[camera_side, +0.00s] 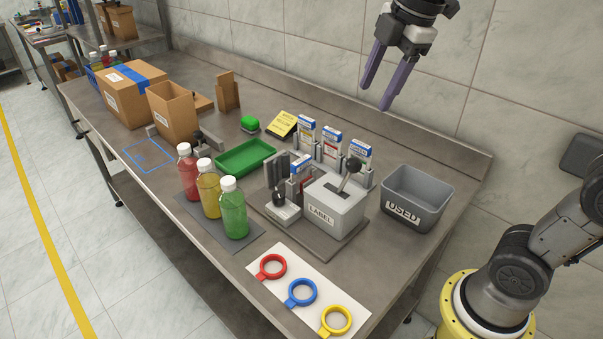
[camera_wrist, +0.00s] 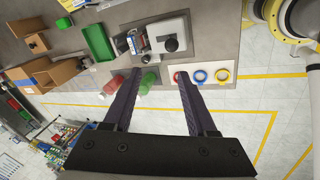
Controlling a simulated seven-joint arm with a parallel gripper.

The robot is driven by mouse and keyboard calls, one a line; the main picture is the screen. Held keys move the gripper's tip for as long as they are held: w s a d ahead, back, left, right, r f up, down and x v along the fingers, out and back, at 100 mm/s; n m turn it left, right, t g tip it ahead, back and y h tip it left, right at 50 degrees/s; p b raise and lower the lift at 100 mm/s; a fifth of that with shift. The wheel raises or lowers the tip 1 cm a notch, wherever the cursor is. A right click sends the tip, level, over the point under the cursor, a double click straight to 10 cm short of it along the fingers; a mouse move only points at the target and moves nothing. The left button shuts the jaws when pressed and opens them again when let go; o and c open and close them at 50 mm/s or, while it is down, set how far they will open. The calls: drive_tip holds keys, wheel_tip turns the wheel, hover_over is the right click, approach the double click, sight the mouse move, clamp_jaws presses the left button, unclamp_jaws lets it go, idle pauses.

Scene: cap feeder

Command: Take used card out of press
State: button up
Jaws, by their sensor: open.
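The press is a grey box with a LABEL sign (camera_side: 335,212) and a dark-knobbed lever (camera_side: 352,168), on a dark base plate. A blue-and-white card (camera_side: 300,165) stands upright at its left side, its lower part hidden. Three similar cards (camera_side: 331,142) stand in grey holders behind the press. A grey bin marked USED (camera_side: 416,196) stands to the right. My gripper (camera_side: 375,98) is open and empty, high above the back of the table, clear of everything. In the wrist view its fingers (camera_wrist: 159,76) are spread, with the press (camera_wrist: 160,38) beyond them.
Red, blue and yellow rings (camera_side: 302,291) lie on a white sheet at the front edge.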

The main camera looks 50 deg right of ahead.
drive_tip(key=w+f+n+g, duration=0.1)
drive_tip(key=w+n, duration=0.1)
drive_tip(key=w, duration=0.5)
drive_tip(key=n+g, duration=0.2)
hover_over(301, 160)
wheel_tip(301, 160, down, 9)
wheel_tip(301, 160, down, 8)
drive_tip(key=shift+d+f, duration=0.15)
drive_tip(key=shift+f, duration=3.1)
clamp_jaws()
